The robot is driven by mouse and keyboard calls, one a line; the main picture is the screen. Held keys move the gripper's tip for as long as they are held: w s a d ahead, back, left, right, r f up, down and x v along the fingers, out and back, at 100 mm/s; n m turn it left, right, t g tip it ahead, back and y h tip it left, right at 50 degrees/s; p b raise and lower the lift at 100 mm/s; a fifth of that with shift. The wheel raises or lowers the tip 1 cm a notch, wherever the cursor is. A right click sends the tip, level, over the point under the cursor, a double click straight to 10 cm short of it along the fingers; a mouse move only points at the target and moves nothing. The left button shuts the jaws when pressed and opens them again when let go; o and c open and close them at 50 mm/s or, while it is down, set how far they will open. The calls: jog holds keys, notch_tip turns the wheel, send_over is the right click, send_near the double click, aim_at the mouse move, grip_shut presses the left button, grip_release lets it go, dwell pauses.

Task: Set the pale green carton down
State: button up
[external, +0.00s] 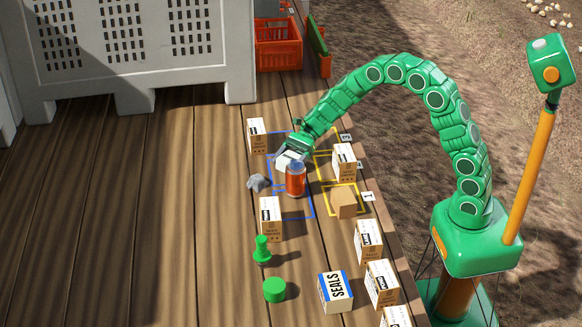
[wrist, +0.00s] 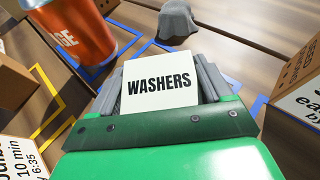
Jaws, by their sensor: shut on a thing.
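The pale carton (wrist: 160,80), its top marked WASHERS, sits between the two grey fingers of my gripper (wrist: 165,92) in the wrist view; its top looks near-white with a faint green tint. My gripper (external: 292,153) is shut on it. In the external view the carton (external: 289,161) shows small, above the blue-outlined area (external: 293,216), just behind an orange-red can (external: 295,179). The carton's lower part is hidden, so I cannot tell whether it touches the planks.
A grey lump (external: 258,183) lies left of the can. Brown cartons stand around, one at the back left (external: 257,135), one at front left (external: 270,218). A SEALS box (external: 335,291) and green pieces (external: 274,290) stand in front. Planks at left are clear.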

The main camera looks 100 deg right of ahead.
jog(key=o, duration=1)
jog(key=shift+o, duration=0.2)
jog(key=shift+s+d+r, duration=0.1)
jog(key=v, duration=1.1)
jog(key=shift+s+d+r, duration=0.2)
jog(key=shift+s+d, duration=0.05)
